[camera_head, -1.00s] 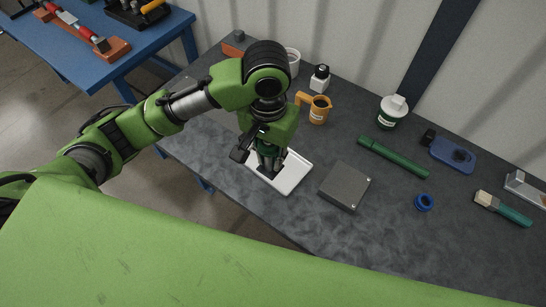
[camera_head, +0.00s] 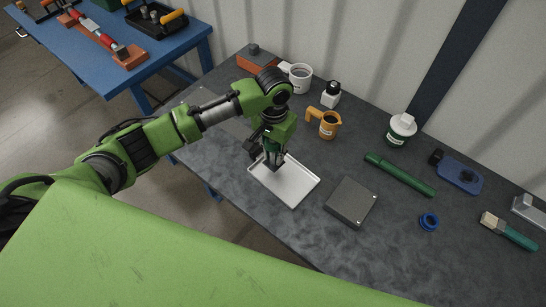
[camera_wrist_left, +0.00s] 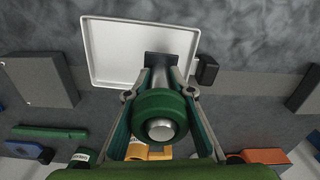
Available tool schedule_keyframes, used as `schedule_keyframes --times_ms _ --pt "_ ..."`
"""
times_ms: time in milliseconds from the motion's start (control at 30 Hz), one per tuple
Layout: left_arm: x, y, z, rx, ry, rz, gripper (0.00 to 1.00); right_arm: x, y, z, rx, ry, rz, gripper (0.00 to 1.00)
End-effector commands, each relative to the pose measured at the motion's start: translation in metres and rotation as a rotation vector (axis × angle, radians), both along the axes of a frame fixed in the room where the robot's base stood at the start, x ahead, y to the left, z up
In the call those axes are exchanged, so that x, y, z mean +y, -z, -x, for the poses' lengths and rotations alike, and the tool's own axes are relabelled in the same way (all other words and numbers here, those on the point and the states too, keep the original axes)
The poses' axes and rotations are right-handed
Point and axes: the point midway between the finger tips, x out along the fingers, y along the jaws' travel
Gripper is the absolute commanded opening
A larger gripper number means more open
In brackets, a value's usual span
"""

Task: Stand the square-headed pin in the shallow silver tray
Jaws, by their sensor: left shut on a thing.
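The shallow silver tray (camera_head: 296,190) lies on the dark table in the head view. It shows as a pale rectangle in the wrist view (camera_wrist_left: 112,55). My left gripper (camera_head: 272,152) points down over the tray's far left part. In the wrist view its fingers (camera_wrist_left: 158,95) are shut on the square-headed pin (camera_wrist_left: 158,112), which has a green collar, a silver shaft and a dark square head (camera_wrist_left: 162,60) at the far end, pointing down. The head overlaps the tray's edge region in the wrist view. Whether it touches the tray I cannot tell. My right gripper is not in view.
A dark grey box (camera_head: 351,202) sits right of the tray. Behind stand an orange mug (camera_head: 328,125), a white mug (camera_head: 300,78) and small bottles. A green bar (camera_head: 400,175) and blue ring (camera_head: 429,221) lie to the right.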

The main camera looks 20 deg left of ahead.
Motion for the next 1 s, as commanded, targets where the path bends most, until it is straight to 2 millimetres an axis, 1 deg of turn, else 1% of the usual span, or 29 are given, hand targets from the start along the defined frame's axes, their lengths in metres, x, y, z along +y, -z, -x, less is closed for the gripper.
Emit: schedule_keyframes --times_ms 33,167,233,300,433,533,833,867,900,933,1000 --pt "0.001 0.002 -0.003 -0.003 -0.001 0.002 0.0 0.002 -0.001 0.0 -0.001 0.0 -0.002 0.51" --pt "0.003 0.007 -0.007 -0.002 0.0 0.003 0.0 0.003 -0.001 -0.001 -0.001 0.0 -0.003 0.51" --pt "0.006 0.013 -0.011 -0.003 -0.002 0.002 0.0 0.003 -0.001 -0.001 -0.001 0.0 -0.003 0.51" --pt "0.006 0.024 -0.01 0.0 0.0 0.002 0.0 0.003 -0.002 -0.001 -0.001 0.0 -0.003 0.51" --pt "0.005 0.038 -0.01 -0.003 0.001 0.003 0.0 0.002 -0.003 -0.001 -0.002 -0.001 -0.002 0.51" --pt "0.006 0.042 -0.01 -0.004 0.001 0.002 0.0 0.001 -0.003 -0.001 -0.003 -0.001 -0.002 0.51" --pt "0.006 0.044 -0.01 -0.004 0.001 0.002 0.0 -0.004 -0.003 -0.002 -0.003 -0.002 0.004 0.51" --pt "0.006 0.046 -0.009 -0.001 0.0 0.001 0.24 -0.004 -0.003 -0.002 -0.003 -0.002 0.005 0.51" --pt "0.006 0.045 -0.009 -0.002 0.0 0.0 0.34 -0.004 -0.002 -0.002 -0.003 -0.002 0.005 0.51" --pt "0.006 0.045 -0.009 -0.001 0.0 0.001 0.4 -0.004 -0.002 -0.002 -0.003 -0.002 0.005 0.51" --pt "0.006 0.045 -0.009 -0.002 0.0 0.001 0.4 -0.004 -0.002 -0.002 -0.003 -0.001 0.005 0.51"
